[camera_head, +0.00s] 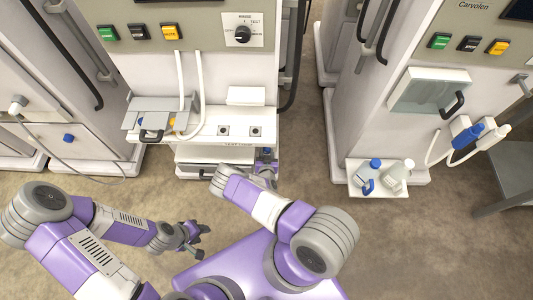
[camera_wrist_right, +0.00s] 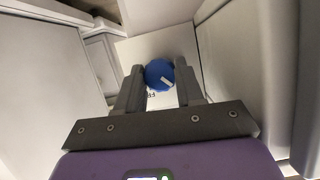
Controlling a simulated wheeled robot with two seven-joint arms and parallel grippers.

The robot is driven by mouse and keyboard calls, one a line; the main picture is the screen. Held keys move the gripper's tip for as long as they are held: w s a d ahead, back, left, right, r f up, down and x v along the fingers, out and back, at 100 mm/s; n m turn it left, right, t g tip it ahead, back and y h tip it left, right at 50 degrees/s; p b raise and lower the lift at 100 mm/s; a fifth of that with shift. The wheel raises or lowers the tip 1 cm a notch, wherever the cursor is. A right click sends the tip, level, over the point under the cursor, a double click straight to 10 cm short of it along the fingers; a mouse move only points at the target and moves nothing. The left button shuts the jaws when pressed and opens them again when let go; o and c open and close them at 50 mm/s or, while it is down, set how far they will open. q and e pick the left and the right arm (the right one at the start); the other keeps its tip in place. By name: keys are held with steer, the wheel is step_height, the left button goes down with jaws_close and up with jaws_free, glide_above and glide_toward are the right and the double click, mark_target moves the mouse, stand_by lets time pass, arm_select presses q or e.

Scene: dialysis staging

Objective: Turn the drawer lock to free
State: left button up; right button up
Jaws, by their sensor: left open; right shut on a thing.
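The drawer lock is a round blue knob (camera_wrist_right: 159,74) with a white mark, on a white plate (camera_wrist_right: 133,50) in the right wrist view. Dark lettering on the plate is partly hidden by the knob and the fingers. My right gripper (camera_wrist_right: 160,84) has one finger on each side of the knob and is shut on it. In the head view the right gripper (camera_head: 266,157) is at the right end of the low drawer (camera_head: 190,155) of the middle machine, and my arm covers part of it. My left gripper (camera_head: 195,240) is open and empty above the floor.
A white shelf (camera_head: 240,122) with a grey tray juts out above the drawer. A white stand with two bottles (camera_head: 375,189) is to the right. A similar blue knob (camera_head: 68,138) is on the left machine. The floor in front is open.

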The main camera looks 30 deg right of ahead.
steer(key=shift+d+r+m+t+y+p, duration=0.15)
steer(key=shift+m+t+y+p, duration=0.4)
steer(key=shift+m, duration=0.55)
steer(key=m, duration=0.1)
steer(key=m+t+y, duration=0.1)
steer(key=shift+s+f+m+p, duration=0.1)
steer(key=shift+f+m+p, duration=0.1)
steer(key=shift+m+p, duration=0.1)
steer(key=shift+d+f+m+t+y, duration=0.1)
steer(key=shift+m+t+y, duration=0.4)
steer(key=shift+m, duration=0.5)
steer(key=m+t+b, duration=0.1)
steer(key=m+b, duration=0.1)
steer(key=m, duration=0.1)
steer(key=shift+t+y, duration=0.35)
steer(key=shift+m+t, duration=0.6)
steer(key=shift+m, duration=0.9)
steer(key=shift+f, duration=0.1)
steer(key=o, duration=1)
steer(key=shift+o, duration=0.2)
